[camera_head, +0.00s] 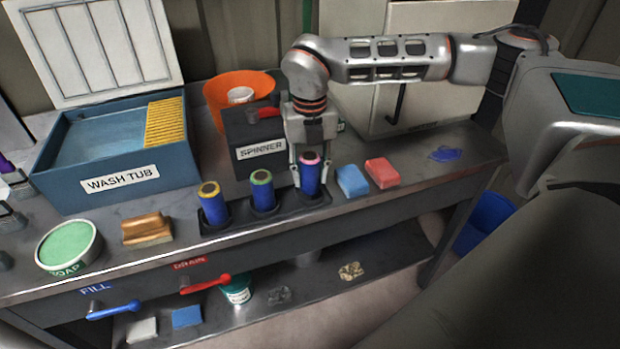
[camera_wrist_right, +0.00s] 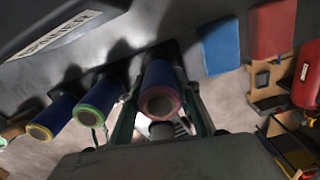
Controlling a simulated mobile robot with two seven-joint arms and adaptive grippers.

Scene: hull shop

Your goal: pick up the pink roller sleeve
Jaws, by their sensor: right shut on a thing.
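The pink roller sleeve (camera_head: 310,172), blue with a pink rim, stands upright at the right end of a dark rack (camera_head: 268,220) on the bench. My right gripper (camera_head: 306,165) comes down from above and is shut on it; I see no clear gap between the sleeve and the rack. In the right wrist view the sleeve's pink-rimmed end (camera_wrist_right: 160,103) sits between my right gripper's fingers (camera_wrist_right: 162,115). A green-rimmed sleeve (camera_head: 262,190) and a tan-rimmed sleeve (camera_head: 213,204) stand to its left in the rack. My left gripper is not recognisable in either view.
A blue block (camera_head: 352,181) and a red block (camera_head: 382,172) lie just right of the rack. The spinner (camera_head: 262,150) and an orange bowl (camera_head: 240,87) stand behind. The wash tub (camera_head: 120,180) is at left. The bench's front edge is close.

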